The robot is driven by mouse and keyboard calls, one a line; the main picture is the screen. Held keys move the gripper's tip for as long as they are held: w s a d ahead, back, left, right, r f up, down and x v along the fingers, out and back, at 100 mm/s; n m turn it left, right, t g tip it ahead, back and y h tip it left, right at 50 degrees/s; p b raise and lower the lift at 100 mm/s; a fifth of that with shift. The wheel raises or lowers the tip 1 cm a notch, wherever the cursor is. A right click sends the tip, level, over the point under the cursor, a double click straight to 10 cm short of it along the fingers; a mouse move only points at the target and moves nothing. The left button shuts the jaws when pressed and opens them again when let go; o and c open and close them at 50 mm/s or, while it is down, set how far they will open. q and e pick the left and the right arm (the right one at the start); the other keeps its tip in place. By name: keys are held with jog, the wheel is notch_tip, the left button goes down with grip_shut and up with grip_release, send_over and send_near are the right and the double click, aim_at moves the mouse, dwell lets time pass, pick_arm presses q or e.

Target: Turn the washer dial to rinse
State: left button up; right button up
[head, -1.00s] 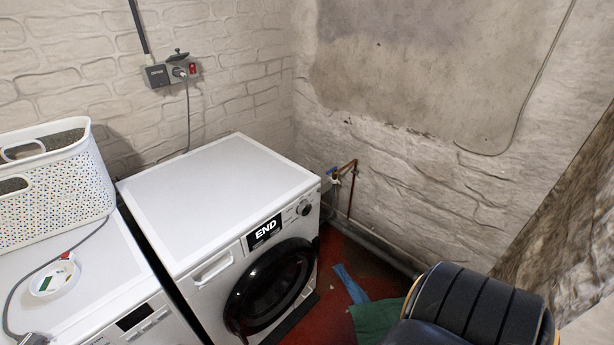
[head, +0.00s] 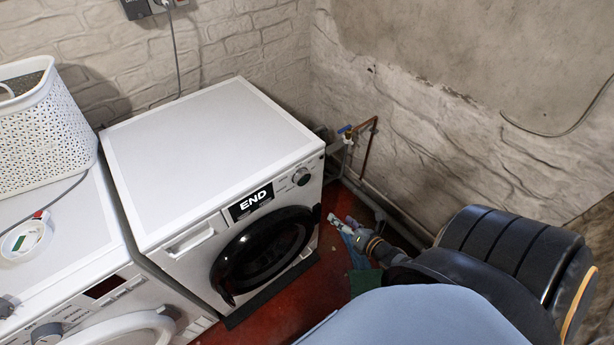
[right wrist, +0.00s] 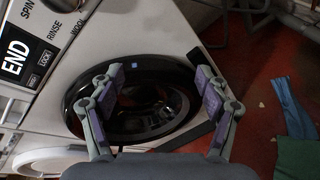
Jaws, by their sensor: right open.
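The washer (head: 215,160) is white, with a round black door and a display (head: 251,202) reading END. Its dial (head: 301,177) is at the right end of the front panel; its pointer setting is too small to read. My left gripper is not in view.
A second white machine (head: 75,235) stands at left, bearing a white basket (head: 45,140) and a small round dish (head: 27,238). Cloths (right wrist: 292,115) lie on the red floor.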

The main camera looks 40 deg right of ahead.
aim_at(305, 180)
jog(key=w+a+r+n+t+y, duration=0.2)
jog(key=r+n, duration=0.3)
jog(key=r, duration=0.1)
jog(key=w+a+r+n+t+y, duration=0.1)
jog(key=a+r+n, duration=0.1)
jog(key=r+n, duration=0.3)
jog(key=shift+m, duration=0.4)
jog(key=w+b, duration=0.1)
jog(key=w, duration=0.2)
jog(key=w+b, duration=0.1)
jog(key=w, duration=0.2)
jog(key=w+a+b, duration=0.1)
jog(key=w+b, duration=0.1)
jog(key=w, duration=0.1)
jog(key=shift+w+a, duration=0.1)
jog(key=shift+w+a+r, duration=0.1)
jog(key=shift+w+r, duration=0.05)
jog(key=shift+w, duration=0.45)
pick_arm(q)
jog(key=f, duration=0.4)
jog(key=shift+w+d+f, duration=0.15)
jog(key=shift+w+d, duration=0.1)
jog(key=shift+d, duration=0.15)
pick_arm(e)
jog(key=c, duration=1.2)
jog(key=shift+o, duration=0.2)
